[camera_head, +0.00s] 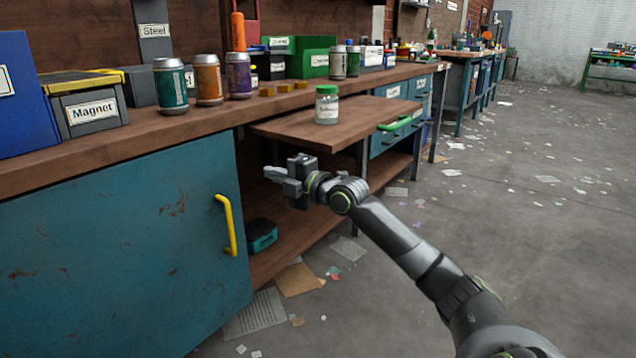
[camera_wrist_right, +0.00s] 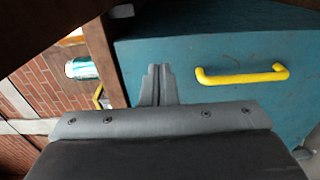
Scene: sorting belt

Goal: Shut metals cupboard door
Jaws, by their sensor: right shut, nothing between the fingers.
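The teal cupboard door (camera_head: 120,250), worn with rust marks, fills the lower left of the head view under the bench. Its yellow handle (camera_head: 228,225) is upright near the door's right edge. The door looks roughly in line with the bench front; I cannot tell whether a small gap remains. No metals label shows on it. My right gripper (camera_head: 273,175) is shut and empty, right of and above the handle, apart from the door. In the right wrist view, its closed fingers (camera_wrist_right: 158,85) appear left of the yellow handle (camera_wrist_right: 242,75). My left gripper is not in view.
A pulled-out wooden board (camera_head: 290,128) with a green handle carries a jar (camera_head: 327,104) just beyond my right gripper. Cans, a Magnet box (camera_head: 92,112) and other boxes stand on the bench. A teal box (camera_head: 262,236) lies on the open lower shelf. Papers litter the open floor.

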